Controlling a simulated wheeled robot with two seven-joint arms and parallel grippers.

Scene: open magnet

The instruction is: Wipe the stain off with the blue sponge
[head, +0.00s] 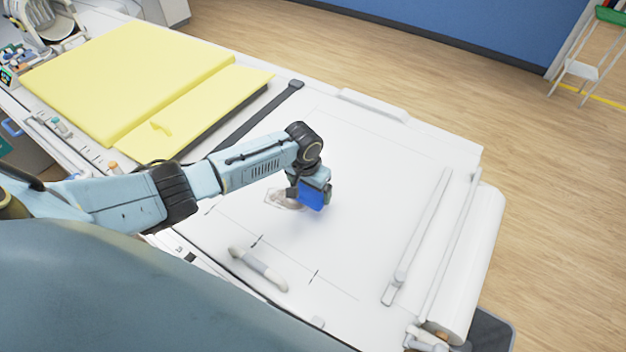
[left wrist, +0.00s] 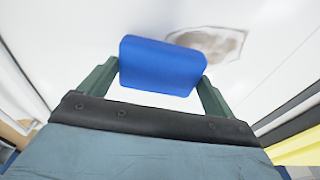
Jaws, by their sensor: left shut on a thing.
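My left gripper (head: 315,187) is shut on the blue sponge (head: 313,198), above the white surface (head: 370,180). In the left wrist view the sponge (left wrist: 162,66) sits between the two green fingers of the gripper (left wrist: 160,78). The stain (head: 279,199) is a grey-brown smear on the white surface, just left of the sponge in the head view and partly hidden by the gripper. It also shows in the left wrist view (left wrist: 222,42), beyond the sponge's upper right corner. Whether the sponge touches the surface is hard to tell. My right gripper is not in view.
A white handle (head: 258,268) lies near the front edge of the surface. A long white rail (head: 417,237) and a roll (head: 468,262) are at the right. Yellow pads (head: 130,75) lie at the left. The surface right of the sponge is clear.

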